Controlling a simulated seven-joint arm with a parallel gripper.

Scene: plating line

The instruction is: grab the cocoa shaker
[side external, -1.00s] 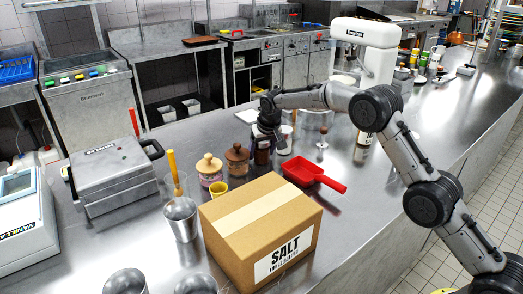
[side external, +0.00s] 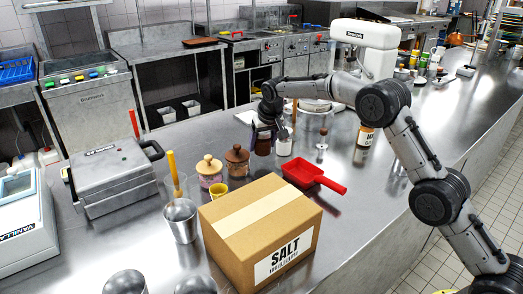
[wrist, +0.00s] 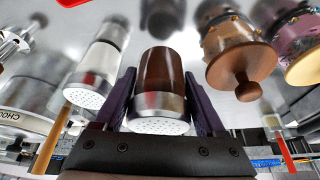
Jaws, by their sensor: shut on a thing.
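The cocoa shaker (side external: 263,147) has a brown body and a metal top; in the wrist view (wrist: 162,72) its perforated cap faces the camera. My gripper (side external: 265,132) comes from above, with its two dark fingers on either side of the shaker, shut on it. The shaker is upright and appears slightly above the steel counter; the gap under it is hard to see. A similar shaker with white contents (wrist: 100,68) stands close beside it, apart from the fingers, and it also shows in the side view (side external: 285,146).
Jars with wooden lids, one pink (side external: 209,172) and one brown (side external: 237,161), stand to the left. A red scoop (side external: 305,173) lies in front to the right. A salt carton (side external: 250,235) fills the front. A small metal tamper-like tool (side external: 322,147) stands at right.

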